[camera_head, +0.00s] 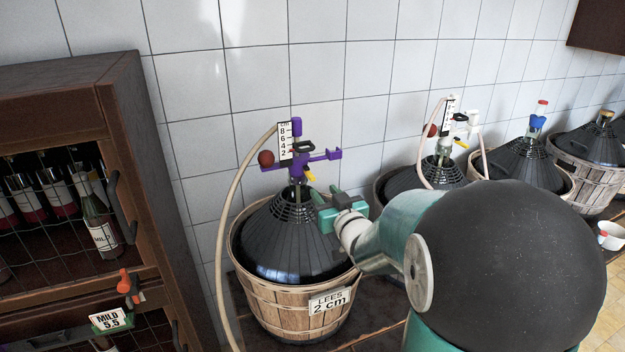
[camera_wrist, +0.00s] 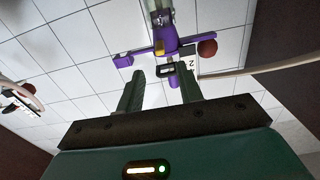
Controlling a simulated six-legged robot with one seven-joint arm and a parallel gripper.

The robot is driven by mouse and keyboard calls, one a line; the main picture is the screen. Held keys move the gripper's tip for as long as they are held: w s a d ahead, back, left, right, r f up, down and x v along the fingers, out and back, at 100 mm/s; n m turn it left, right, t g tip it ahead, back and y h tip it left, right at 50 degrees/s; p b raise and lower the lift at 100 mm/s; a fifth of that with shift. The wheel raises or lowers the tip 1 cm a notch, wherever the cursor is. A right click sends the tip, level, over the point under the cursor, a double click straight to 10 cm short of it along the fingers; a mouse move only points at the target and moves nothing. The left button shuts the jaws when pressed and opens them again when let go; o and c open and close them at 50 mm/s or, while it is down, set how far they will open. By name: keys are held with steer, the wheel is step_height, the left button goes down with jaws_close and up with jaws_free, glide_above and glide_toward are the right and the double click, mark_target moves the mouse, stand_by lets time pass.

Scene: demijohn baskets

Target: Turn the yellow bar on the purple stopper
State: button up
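The purple stopper (camera_head: 325,156) stands upright in the neck of the nearest black demijohn (camera_head: 285,240), with a cross arm. The small yellow bar (camera_head: 309,176) sits low on the stopper's front. A black handle (camera_head: 303,145) is above it. In the wrist view the purple stopper (camera_wrist: 133,58) appears upside down, with the yellow bar (camera_wrist: 159,47) on its stem. My gripper (camera_head: 320,205) is just right of and below the yellow bar, apart from it. In the wrist view my gripper (camera_wrist: 161,80) has its fingers spread, with nothing held between them.
A pale hose (camera_head: 232,200) runs from the stopper down the left side. A red ball (camera_head: 266,158) and a scale card (camera_head: 285,141) are on the stopper. A wooden wine cabinet (camera_head: 150,200) stands left. More demijohns (camera_head: 520,165) in baskets line the tiled wall at right.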

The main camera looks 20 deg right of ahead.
mark_target(314, 179)
steer(key=w, duration=0.7)
steer(key=shift+w, duration=0.4)
jaws_close()
